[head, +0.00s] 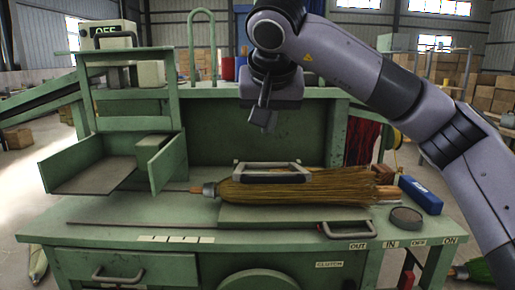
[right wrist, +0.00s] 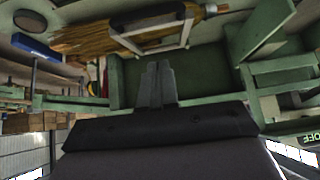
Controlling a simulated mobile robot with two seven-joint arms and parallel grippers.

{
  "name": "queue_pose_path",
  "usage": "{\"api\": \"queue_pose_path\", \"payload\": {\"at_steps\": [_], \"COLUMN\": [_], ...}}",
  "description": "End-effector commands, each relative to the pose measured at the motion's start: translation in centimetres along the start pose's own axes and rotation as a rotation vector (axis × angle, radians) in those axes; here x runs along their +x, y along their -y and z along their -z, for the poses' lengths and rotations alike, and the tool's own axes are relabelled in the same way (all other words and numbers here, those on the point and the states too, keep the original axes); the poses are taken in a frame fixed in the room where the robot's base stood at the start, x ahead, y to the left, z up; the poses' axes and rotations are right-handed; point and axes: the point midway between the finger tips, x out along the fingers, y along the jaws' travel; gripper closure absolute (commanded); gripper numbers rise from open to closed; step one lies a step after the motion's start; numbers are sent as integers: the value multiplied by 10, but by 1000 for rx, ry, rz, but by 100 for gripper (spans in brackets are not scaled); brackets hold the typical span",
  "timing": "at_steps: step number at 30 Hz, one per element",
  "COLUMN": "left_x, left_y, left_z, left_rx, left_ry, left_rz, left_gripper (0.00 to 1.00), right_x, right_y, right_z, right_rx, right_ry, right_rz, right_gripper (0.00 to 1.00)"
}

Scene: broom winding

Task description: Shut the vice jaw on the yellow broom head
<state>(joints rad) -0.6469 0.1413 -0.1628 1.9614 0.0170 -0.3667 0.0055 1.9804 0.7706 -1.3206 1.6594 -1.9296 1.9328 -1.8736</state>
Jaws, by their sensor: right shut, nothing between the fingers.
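The yellow broom head (head: 335,190) lies flat across the green bench, its bristles fanning to the right and a metal collar (head: 210,190) at its left end. It also shows in the right wrist view (right wrist: 85,38). A pale handled frame (head: 272,178), likely the vice jaw, stands at the bristles; I cannot tell how tightly it bears on them. It shows in the right wrist view (right wrist: 158,22) too. My right gripper (head: 263,120) hangs above and behind the broom, apart from it. Its fingers (right wrist: 157,70) are together and empty. My left gripper is out of view.
A green open box with raised flaps (head: 165,165) stands at the left. A thin rod (head: 200,224) and a handle (head: 348,229) lie along the front. A blue block (head: 421,194) and a dark round disc (head: 406,218) are at the right.

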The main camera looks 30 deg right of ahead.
Motion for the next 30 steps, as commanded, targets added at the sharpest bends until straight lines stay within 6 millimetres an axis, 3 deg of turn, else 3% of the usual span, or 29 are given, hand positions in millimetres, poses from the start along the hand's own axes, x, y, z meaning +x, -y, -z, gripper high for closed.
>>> {"api": "queue_pose_path", "payload": {"at_steps": [4,8,19,24,30], "left_x": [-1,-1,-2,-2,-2], "left_y": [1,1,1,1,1], "left_z": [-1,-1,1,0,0], "left_rx": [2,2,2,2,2], "left_ry": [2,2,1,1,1], "left_rz": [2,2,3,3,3], "left_gripper": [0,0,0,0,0], "right_x": [6,25,102,118,126], "right_y": [-5,-5,-6,-6,-6], "right_z": [1,0,1,-19,-27], "right_rx": [-21,-20,-18,-21,-19], "right_ry": [1,3,3,0,-1], "right_rz": [-20,-20,-18,-15,-14], "right_gripper": [100,100,100,100,100]}}
